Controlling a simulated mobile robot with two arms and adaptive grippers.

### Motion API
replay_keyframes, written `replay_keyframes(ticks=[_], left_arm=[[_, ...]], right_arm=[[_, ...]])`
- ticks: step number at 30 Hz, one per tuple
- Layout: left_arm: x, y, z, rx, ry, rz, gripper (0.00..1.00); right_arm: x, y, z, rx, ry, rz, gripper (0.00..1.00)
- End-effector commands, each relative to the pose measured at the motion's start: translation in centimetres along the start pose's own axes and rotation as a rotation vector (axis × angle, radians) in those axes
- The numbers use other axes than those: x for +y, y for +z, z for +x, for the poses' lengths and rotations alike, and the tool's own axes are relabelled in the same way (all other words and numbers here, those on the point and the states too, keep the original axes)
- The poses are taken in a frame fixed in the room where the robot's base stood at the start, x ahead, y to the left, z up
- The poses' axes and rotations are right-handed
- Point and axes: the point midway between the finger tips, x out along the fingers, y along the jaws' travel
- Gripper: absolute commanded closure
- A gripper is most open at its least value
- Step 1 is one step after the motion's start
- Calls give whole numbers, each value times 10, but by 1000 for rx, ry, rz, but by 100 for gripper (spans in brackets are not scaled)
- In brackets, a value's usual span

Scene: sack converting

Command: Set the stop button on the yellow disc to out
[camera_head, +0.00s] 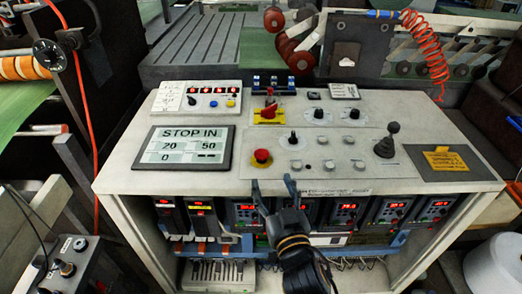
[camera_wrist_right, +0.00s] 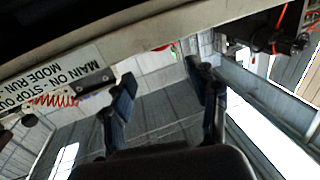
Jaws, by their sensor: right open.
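The stop button (camera_head: 261,155) is a red mushroom head on a yellow disc (camera_head: 262,163), on the sloped top of the pale control desk in the head view. The display (camera_head: 183,148) on the desk reads "STOP IN", with 20, 50 and 0 below. My right gripper (camera_head: 273,184) is at the desk's front edge, just below the button in the picture, open and empty, fingers pointing toward the desk. In the right wrist view its two dark fingers (camera_wrist_right: 165,85) stand apart with nothing between them. My left gripper is not in view.
A red switch on a yellow plate (camera_head: 268,114), several black knobs and a black joystick (camera_head: 387,142) share the desk top. Lit red modules (camera_head: 345,211) fill the shelf below.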

Motion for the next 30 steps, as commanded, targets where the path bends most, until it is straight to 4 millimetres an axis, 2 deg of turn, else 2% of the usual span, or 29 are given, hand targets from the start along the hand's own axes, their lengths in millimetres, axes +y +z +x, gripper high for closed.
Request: replay_keyframes(ticks=[9,15,21,30], left_arm=[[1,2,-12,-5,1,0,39],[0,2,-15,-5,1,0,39],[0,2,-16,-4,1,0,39],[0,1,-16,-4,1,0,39]], right_arm=[[0,-3,68,0,1,-3,41],[0,-1,103,-1,0,-1,41],[0,0,120,-1,-1,0,41],[0,0,124,-1,0,0,41]])
